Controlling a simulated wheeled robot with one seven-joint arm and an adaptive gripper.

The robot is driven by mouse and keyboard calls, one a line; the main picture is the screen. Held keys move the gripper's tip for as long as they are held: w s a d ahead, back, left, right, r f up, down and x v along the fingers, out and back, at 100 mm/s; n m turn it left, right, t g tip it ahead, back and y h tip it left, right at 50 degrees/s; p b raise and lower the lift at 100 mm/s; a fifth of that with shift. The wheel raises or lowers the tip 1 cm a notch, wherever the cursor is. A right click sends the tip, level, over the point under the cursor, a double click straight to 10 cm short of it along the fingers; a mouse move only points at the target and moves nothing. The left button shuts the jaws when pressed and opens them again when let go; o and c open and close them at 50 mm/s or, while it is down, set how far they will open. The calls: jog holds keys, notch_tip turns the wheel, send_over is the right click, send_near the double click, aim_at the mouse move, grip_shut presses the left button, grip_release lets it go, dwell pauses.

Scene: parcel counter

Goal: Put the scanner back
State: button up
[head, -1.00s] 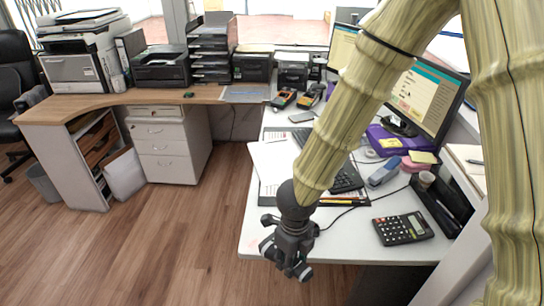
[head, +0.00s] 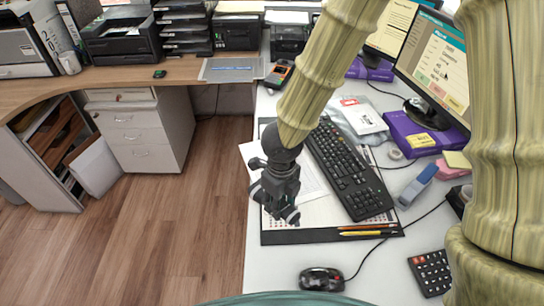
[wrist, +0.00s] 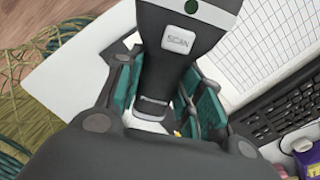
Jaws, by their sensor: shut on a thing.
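The scanner (wrist: 185,45) is a dark handheld device with a grey SCAN button and a green round mark, seen in the wrist view. My gripper (wrist: 163,97) is shut on it, with teal finger pads on both sides of its body. In the head view my gripper (head: 275,200) hangs over the front left edge of the white desk, by the papers. The scanner cannot be made out there. A dark handset with an orange-red part (head: 279,74) sits at the back of the desk; I cannot tell whether it is the scanner's holder.
The white desk (head: 275,265) holds a keyboard (head: 350,175), pencils (head: 365,230), a corded mouse (head: 322,279), a calculator (head: 432,272) and a blue stapler (head: 417,185). A monitor (head: 435,62) stands at the right. Wood floor (head: 170,235) is open at the left.

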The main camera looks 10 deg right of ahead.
jog(key=shift+w+r, duration=0.1)
jog(key=shift+w, duration=0.35)
jog(key=w+d+p, duration=0.1)
jog(key=w, duration=0.4)
jog(key=w+d+f+p, duration=0.1)
jog(key=w, duration=0.4)
jog(key=w+d+p, duration=0.1)
jog(key=w, duration=0.4)
jog(key=shift+f, duration=0.25)
jog(key=shift+f+p, duration=0.5)
jog(key=shift+f, duration=1.25)
jog(key=shift+f, duration=0.15)
jog(key=o, duration=1.1)
jog(key=shift+o, duration=0.2)
notch_tip(320, 180, up, 12)
jog(key=shift+r+b, duration=0.2)
jog(key=shift+b, duration=0.15)
